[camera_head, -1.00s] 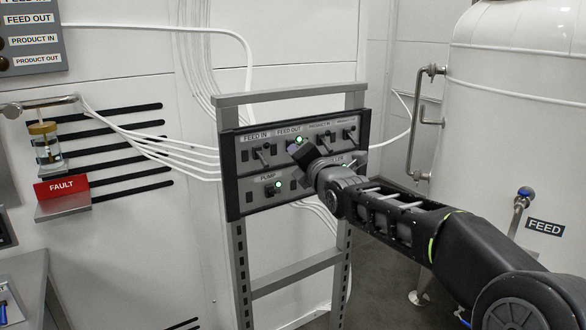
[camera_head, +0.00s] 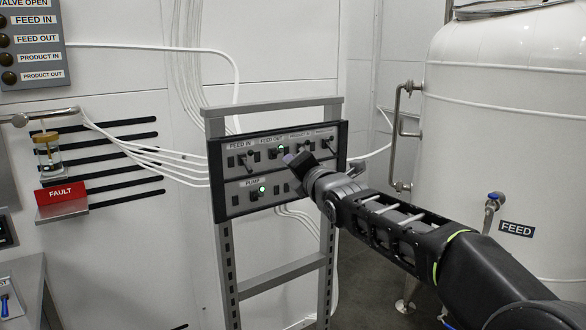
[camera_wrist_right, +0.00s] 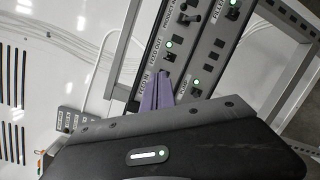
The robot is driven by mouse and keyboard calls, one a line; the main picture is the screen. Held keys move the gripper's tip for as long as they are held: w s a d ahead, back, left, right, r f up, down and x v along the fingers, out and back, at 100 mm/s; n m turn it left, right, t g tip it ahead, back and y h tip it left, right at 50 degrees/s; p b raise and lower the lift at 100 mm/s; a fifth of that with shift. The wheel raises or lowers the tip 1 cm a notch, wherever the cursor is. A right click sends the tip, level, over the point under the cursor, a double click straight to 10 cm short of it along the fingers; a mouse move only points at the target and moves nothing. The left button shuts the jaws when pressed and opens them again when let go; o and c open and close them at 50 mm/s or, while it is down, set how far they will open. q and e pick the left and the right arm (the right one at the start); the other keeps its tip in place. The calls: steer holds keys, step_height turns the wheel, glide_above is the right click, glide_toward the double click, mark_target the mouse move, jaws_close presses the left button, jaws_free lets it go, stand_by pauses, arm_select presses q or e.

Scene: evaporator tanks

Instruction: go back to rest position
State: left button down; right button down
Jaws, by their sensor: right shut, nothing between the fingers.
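My right arm comes in from the lower right in the head view. Its gripper (camera_head: 290,158) is in front of the switch panel (camera_head: 232,204), near the feed-out switch. In the right wrist view the purple fingers (camera_wrist_right: 165,92) are together and empty, beside the panel (camera_wrist_right: 190,62). I cannot tell from these views whether the fingertips touch the panel. A green lamp (camera_head: 262,189) glows in the pump row, and another (camera_head: 281,149) glows by the feed-out label. My left gripper is not in view.
A grey metal frame (camera_head: 281,272) carries the panel. A white tank (camera_head: 500,130) with a valve and FEED label stands at right. A red FAULT sign (camera_head: 61,194) and a label board (camera_head: 35,50) are on the left wall. White cables cross the wall.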

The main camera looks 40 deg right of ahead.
stand_by(0.3)
stand_by(0.4)
steer(key=w+a+f+m+g+y+p, duration=0.1)
steer(key=w+a+f+m+g+y, duration=0.1)
steer(key=a+f+m, duration=0.7)
steer(key=w+a+f+m+g+y+p, duration=0.15)
steer(key=f+m, duration=0.45)
steer(key=f, duration=0.7)
steer(key=s+a+f+m+g+y+p, duration=0.1)
steer(key=s+a+f+m+g, duration=0.15)
steer(key=a+f, duration=0.45)
steer(key=s+a+f+m+g+y, duration=0.1)
steer(key=s+a+f+m, duration=0.25)
steer(key=f, duration=0.75)
steer(key=s+a+f+m+g+y+p, duration=0.1)
steer(key=s+a+f+m+g, duration=0.1)
steer(key=s+a+f, duration=0.4)
steer(key=s+a+f+m+g+p, duration=0.1)
steer(key=s+a+f+g+p, duration=0.15)
steer(key=s+f, duration=0.45)
steer(key=s+a+f+g+p, duration=0.1)
steer(key=s+a, duration=0.3)
steer(key=s, duration=0.5)
steer(key=s+a+f+g+y+p, duration=0.1)
steer(key=s+a+f+g, duration=0.3)
steer(key=s, duration=0.5)
steer(key=shift+s+f, duration=0.35)
